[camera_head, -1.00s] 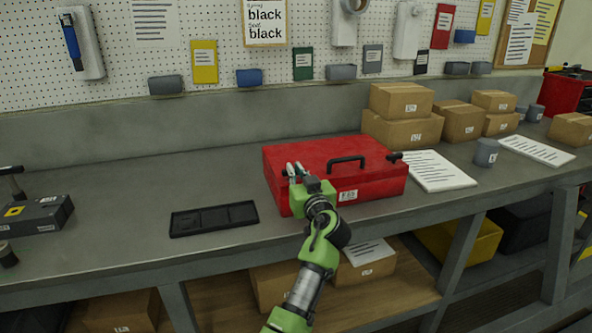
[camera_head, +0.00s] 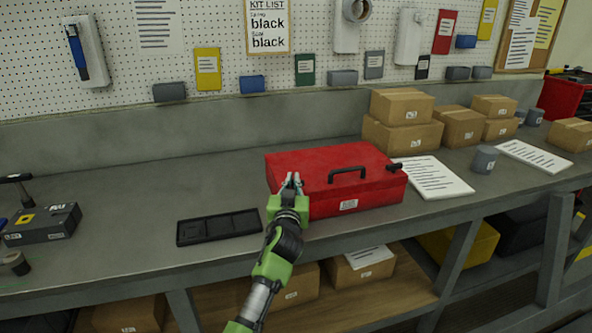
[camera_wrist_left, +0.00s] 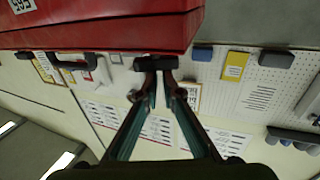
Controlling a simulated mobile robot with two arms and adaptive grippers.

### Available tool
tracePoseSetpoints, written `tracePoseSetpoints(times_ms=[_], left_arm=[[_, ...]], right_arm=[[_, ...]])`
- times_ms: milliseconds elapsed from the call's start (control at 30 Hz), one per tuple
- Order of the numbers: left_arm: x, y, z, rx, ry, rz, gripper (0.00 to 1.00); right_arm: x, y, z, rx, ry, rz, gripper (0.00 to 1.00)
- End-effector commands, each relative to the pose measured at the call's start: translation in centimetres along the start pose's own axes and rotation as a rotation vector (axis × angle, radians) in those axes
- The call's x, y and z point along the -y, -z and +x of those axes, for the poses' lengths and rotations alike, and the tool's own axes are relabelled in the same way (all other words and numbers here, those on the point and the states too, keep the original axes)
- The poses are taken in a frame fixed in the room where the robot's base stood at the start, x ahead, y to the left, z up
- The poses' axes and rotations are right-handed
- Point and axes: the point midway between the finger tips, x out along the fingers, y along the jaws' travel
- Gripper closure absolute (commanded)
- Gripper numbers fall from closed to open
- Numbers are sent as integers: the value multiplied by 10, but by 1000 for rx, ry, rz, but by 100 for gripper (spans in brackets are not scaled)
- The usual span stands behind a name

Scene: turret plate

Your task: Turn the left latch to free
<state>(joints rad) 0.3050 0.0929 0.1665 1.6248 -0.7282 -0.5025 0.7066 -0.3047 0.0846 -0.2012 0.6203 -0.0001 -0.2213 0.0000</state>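A closed red toolbox (camera_head: 320,165) with a black handle (camera_head: 347,174) stands on the grey workbench. Its right latch (camera_head: 394,167) juts out dark at the right. My left gripper (camera_head: 292,180) is at the box's front left, its two fingertips close together. In the head view it hides the left latch. In the left wrist view, the dark left latch (camera_wrist_left: 156,62) lies along the edge of the red box (camera_wrist_left: 100,25), at the fingertips (camera_wrist_left: 157,78). I cannot tell whether the fingers are clamped on it or just beside it. My right gripper is not in view.
A black tray (camera_head: 218,226) lies left of the toolbox. Cardboard boxes (camera_head: 403,137), a paper sheet (camera_head: 433,177) and a grey cup (camera_head: 484,159) stand to the right. A dark grey case (camera_head: 43,222) is far left. The bench between is clear.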

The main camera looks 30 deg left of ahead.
Motion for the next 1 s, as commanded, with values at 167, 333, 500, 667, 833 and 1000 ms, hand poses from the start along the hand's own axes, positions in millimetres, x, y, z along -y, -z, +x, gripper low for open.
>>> tracePoseSetpoints(times_ms=[167,333,500,667,833,1000], left_arm=[[0,-16,-1,24,3,-1,43],[-3,-16,-2,25,0,-1,43],[-4,-16,-2,25,-2,-1,43],[-5,-16,-2,25,-3,-1,43],[-4,-13,-2,19,-3,-2,43],[-5,-7,-7,9,-2,-1,43]], right_arm=[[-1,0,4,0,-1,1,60],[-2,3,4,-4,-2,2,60],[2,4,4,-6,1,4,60],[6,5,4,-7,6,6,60],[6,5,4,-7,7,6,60],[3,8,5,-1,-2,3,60]])
